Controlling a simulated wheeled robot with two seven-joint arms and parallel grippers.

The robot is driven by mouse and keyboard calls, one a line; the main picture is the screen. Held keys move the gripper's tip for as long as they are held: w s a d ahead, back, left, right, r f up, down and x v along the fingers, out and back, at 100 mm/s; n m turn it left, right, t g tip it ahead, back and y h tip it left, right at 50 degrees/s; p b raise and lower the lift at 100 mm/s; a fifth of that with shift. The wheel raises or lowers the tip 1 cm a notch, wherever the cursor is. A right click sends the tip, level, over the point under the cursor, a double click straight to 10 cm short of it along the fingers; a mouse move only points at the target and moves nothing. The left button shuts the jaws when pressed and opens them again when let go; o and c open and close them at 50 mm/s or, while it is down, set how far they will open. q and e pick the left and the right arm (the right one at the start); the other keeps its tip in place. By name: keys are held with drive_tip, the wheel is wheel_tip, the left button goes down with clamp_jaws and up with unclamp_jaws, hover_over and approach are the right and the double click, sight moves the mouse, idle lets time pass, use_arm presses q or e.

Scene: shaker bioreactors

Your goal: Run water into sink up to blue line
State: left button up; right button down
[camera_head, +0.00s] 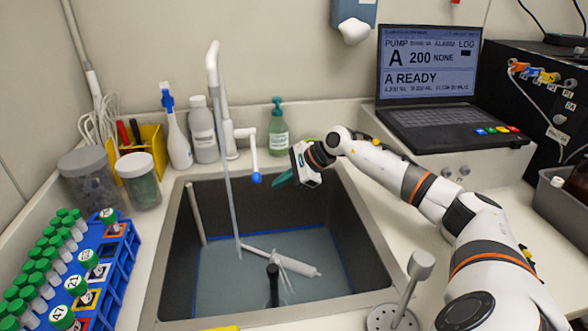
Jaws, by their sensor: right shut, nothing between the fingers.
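The sink (175,250) is a dark basin with a steel rim, partly filled with water (240,290). A thin stream (231,200) runs from the tall white tap (213,75) into it. The blue line (290,230) runs around the inner walls, with the water surface close to it; I cannot tell the exact gap. The tap lever (253,150) hangs down with a blue tip. My right gripper (284,180) has teal fingers, shut and empty, over the sink's back right, just right of the blue tip and seemingly apart from it. My left gripper is out of view.
A white syringe-like object (295,263) and a dark upright post (272,285) are in the sink. Bottles (203,130) and a green soap dispenser (278,130) stand behind. A blue tube rack (120,250) is left; a laptop (430,80) is back right.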

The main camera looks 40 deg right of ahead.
drive_tip(key=a, duration=0.1)
drive_tip(key=a+r+p, duration=0.1)
drive_tip(key=w+a, duration=0.1)
drive_tip(key=shift+w+a+r+p, duration=0.1)
drive_tip(key=shift+a+r+p, duration=0.05)
drive_tip(key=shift+r+p, duration=0.25)
drive_tip(key=shift+r, duration=0.1)
